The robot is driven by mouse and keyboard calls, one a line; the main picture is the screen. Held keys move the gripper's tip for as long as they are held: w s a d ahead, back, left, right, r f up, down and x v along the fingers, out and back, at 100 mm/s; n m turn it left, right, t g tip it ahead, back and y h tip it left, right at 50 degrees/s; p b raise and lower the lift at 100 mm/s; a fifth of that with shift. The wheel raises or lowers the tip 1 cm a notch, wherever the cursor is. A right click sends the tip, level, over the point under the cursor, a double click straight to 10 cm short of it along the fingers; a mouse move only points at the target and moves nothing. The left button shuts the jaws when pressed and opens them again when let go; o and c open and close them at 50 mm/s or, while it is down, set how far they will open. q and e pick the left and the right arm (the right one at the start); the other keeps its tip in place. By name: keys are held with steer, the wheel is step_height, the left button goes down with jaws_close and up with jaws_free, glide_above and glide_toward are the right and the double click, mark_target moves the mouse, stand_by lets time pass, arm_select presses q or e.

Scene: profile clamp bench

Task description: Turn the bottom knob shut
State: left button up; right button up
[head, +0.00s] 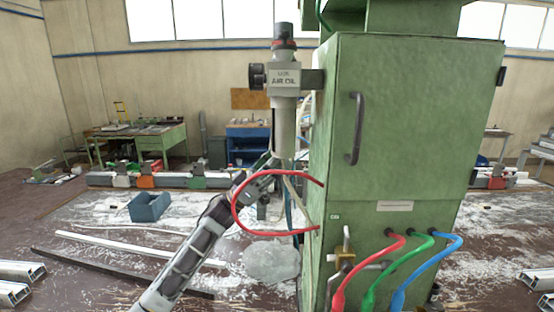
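The grey air-oil unit (284,120) hangs upright on the left side of the green cabinet (400,130). It has a dark ribbed knob (257,76) on its left side and a dark and red cap on top. My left arm reaches up from the lower left, and my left gripper (272,162) is at the lower end of the unit's cylinder. The fingers are small and dark here, so I cannot tell whether they are open, shut or touching. No bottom knob shows clearly; the gripper covers that spot. My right gripper is not in view.
A red hose (240,200) loops from the cabinet around my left forearm area. A brass valve (345,258) sits low on the cabinet's front, beside red, green and blue hoses (415,265).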

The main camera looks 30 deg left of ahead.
arm_select(q)
jaws_close()
steer(key=shift+s+d+n+t+y, duration=0.1)
steer(key=shift+n+t+y, duration=0.5)
steer(key=shift+t+y, duration=0.25)
steer(key=shift+s+d+f+n+t+y+b, duration=0.15)
steer(key=shift+n+t+y+b, duration=0.3)
steer(key=shift+n+t+y, duration=2.45)
steer(key=shift+d+r+n+y+b, duration=0.1)
steer(key=shift+d+n+y+b, duration=0.55)
steer(key=shift+y, duration=4.6)
steer(key=shift+s+a+f+n+t+y+b, duration=0.15)
steer(key=shift+n+t+y, duration=1.7)
steer(key=shift+y, duration=2.25)
steer(key=shift+w+r+n+g+y, duration=0.1)
steer(key=shift+r+n+g+y, duration=0.05)
steer(key=shift+n+g+y, duration=0.45)
